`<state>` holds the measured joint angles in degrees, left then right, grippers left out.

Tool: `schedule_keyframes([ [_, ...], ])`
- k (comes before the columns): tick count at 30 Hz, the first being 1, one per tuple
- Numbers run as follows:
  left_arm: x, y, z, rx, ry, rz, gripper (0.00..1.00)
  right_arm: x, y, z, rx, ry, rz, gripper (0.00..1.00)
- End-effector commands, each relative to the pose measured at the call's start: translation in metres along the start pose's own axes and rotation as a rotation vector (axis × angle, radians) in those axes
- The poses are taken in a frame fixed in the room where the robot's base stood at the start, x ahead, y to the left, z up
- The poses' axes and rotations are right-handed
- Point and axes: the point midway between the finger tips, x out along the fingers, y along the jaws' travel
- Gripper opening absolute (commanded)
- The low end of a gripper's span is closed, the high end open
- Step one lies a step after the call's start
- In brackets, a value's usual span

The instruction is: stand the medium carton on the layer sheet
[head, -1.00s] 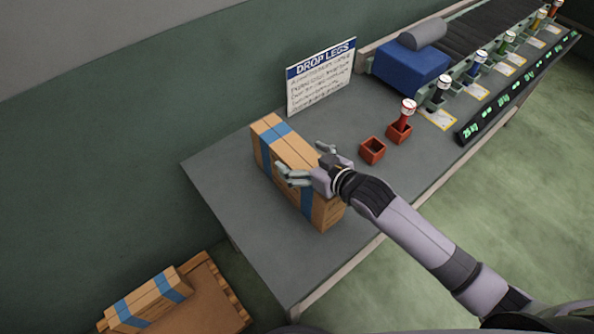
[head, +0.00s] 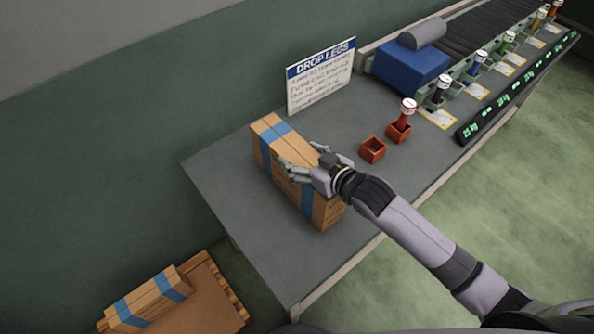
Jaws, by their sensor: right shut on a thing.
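A tall brown carton with blue tape bands (head: 268,140) stands on the grey table; I take it for the medium carton. My right gripper (head: 303,162) is shut on its upper edge, with fingers across the top, and covers part of it. The carton still appears to rest on the table. A brown sheet, probably the layer sheet (head: 205,305), lies on a wooden pallet at the lower left, cut off by the frame's bottom edge. My left gripper is not in view.
Another taped carton (head: 150,298) lies on the pallet's left part; bare sheet shows to its right. On the table (head: 225,175) stand a "DROP LEGS" sign (head: 320,78), two small red boxes (head: 372,150) and a blue block (head: 410,68) by the conveyor (head: 480,35).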

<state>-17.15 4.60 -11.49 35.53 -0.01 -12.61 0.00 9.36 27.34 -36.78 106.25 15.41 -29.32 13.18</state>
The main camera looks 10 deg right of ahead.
Motion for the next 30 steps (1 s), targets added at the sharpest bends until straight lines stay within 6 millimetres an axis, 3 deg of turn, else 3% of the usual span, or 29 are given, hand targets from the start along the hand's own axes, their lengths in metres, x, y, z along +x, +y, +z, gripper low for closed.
schedule_keyframes([
  [9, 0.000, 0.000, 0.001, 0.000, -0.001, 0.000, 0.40, 0.000, 0.001, 0.003, -0.007, -0.004, 0.002, 0.07],
  [20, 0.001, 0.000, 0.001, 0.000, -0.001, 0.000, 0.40, -0.002, 0.001, -0.002, -0.008, -0.005, 0.003, 0.06],
  [26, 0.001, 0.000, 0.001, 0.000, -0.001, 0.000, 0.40, -0.010, 0.001, -0.024, -0.008, 0.002, 0.002, 0.05],
  [30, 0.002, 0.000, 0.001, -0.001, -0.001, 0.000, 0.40, -0.021, 0.001, -0.052, -0.007, 0.006, 0.001, 0.05],
])
